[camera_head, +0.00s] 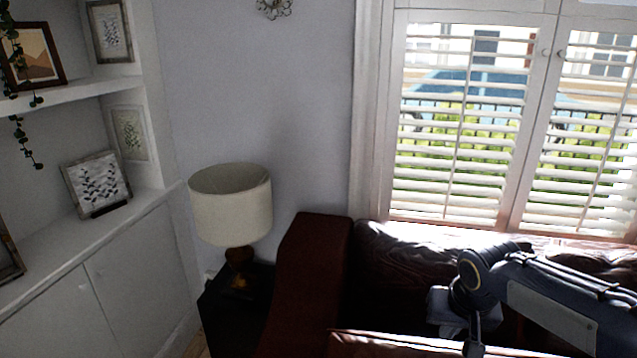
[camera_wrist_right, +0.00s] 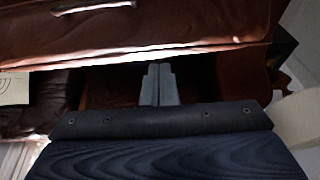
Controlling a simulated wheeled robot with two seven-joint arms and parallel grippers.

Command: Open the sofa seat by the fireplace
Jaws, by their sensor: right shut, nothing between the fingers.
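The dark red leather sofa (camera_head: 309,262) stands below the window in the head view. A sunlit edge of its seat (camera_head: 385,344) shows at the bottom, with a dark space between it and the backrest (camera_head: 395,250). My right arm reaches in from the right, and its gripper (camera_head: 473,347) points down by that edge, partly cut off. In the right wrist view the shut, empty fingers (camera_wrist_right: 160,84) are in front of a dark red recess, just beside the lit edge of a leather panel (camera_wrist_right: 150,35). Contact cannot be told. My left gripper is out of view.
A lamp (camera_head: 232,210) stands on a dark side table (camera_head: 222,310) left of the sofa's armrest. White shelves and cupboards (camera_head: 120,270) with framed pictures line the left. The shuttered window (camera_head: 465,130) is behind the sofa. No fireplace shows.

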